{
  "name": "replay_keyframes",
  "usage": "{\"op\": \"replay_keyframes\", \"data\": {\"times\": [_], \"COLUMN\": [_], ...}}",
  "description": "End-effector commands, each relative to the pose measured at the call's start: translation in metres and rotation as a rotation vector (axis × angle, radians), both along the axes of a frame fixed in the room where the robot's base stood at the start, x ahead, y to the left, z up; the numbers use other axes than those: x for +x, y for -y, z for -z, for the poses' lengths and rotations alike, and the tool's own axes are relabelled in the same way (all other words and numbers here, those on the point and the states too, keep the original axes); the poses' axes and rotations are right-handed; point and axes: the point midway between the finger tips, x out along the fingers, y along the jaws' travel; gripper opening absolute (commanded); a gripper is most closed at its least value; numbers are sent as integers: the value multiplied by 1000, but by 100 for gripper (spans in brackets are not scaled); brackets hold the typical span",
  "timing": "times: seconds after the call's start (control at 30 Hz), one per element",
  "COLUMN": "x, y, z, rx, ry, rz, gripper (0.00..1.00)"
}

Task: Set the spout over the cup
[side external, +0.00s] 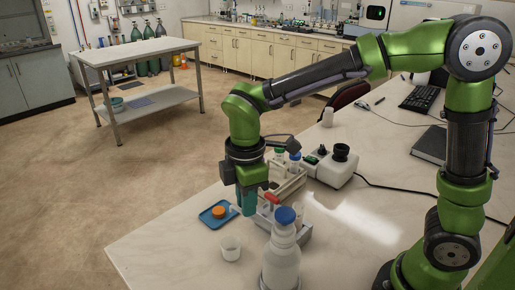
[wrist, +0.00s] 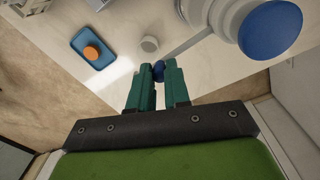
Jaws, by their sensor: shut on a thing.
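My gripper (side external: 247,205), with teal fingers, points down over the bench and also shows in the wrist view (wrist: 158,82). Its fingers are shut on a small blue piece (wrist: 158,70). A thin grey bar, seemingly the spout (wrist: 193,43), runs from that piece toward a large white bottle with a blue cap (wrist: 270,27). The bottle (side external: 282,262) stands upright at the front in the side view. The small white cup (side external: 231,248) stands apart from the gripper, left of the bottle. In the wrist view the cup (wrist: 149,44) lies just beyond the fingertips, left of the bar.
A blue tray (side external: 207,217) with an orange cap (side external: 218,211) lies left of the gripper. A tube rack (side external: 289,187) and a white device (side external: 333,169) stand behind. A red-capped tube (side external: 271,198) is close to the gripper. The bench's left edge is near the tray.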

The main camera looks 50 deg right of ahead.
Motion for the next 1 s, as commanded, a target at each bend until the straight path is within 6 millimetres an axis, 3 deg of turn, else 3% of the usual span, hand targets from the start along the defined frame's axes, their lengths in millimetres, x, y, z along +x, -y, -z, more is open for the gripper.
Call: {"op": "replay_keyframes", "data": {"times": [0.73, 0.77, 0.8, 0.93, 1.0], "x": [-1, -1, -1, -1, -1], "y": [-10, -11, -11, -10, -9], "z": [-2, -2, -2, -1, -1], "rx": [4, 4, 4, 2, 1], "ry": [5, 5, 5, 3, 3], "rz": [-97, -97, -97, -95, -94], "gripper": [0, 18, 25, 43, 43]}}
